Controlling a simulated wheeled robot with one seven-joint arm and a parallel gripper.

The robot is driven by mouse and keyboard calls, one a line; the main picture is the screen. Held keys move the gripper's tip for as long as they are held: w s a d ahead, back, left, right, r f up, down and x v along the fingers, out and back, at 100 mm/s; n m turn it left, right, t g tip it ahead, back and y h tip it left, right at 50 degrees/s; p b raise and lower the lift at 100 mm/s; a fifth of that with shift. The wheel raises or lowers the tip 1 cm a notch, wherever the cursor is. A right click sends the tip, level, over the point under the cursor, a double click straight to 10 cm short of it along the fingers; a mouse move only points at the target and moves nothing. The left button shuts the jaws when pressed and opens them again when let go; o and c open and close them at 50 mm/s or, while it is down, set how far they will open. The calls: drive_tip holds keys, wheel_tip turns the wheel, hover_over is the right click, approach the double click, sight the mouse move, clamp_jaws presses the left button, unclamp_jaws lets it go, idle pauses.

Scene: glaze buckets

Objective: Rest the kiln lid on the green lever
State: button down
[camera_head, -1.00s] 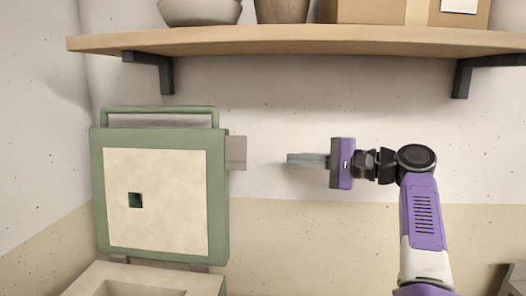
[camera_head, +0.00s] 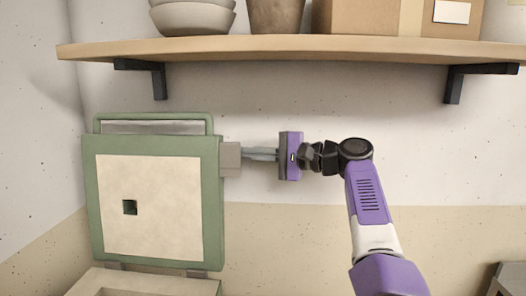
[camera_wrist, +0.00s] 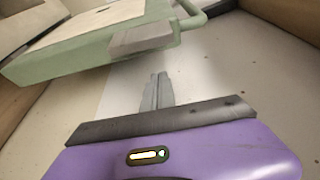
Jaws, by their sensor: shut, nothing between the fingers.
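The kiln lid (camera_head: 150,238) is a green-framed panel with a cream face and a small dark square hole. It stands raised, roughly upright, above the kiln body (camera_head: 150,284). A grey block (camera_head: 230,159) sticks out from its right edge. My gripper (camera_head: 246,154) is shut and empty, with its fingertips close to the grey block; whether they touch I cannot tell. In the wrist view, the fingers (camera_wrist: 157,80) point at the grey block (camera_wrist: 142,38) on the lid's green edge (camera_wrist: 70,66). I cannot make out a separate green lever; a green bar (camera_head: 150,116) runs along the lid's top.
A wooden shelf (camera_head: 300,47) on dark brackets crosses above, holding bowls (camera_head: 192,17), a pot (camera_head: 275,15) and a cardboard box (camera_head: 365,16). A dark grey object (camera_head: 510,281) shows at the lower right corner.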

drive_tip(key=shift+s+r+p, duration=0.15)
drive_tip(key=shift+s+p, duration=0.15)
drive_tip(key=shift+s, duration=0.65)
drive_tip(key=shift+s+r+p, duration=0.1)
drive_tip(key=shift+s+p, duration=0.2)
drive_tip(key=shift+s, duration=0.6)
drive_tip(key=shift+s, duration=0.1)
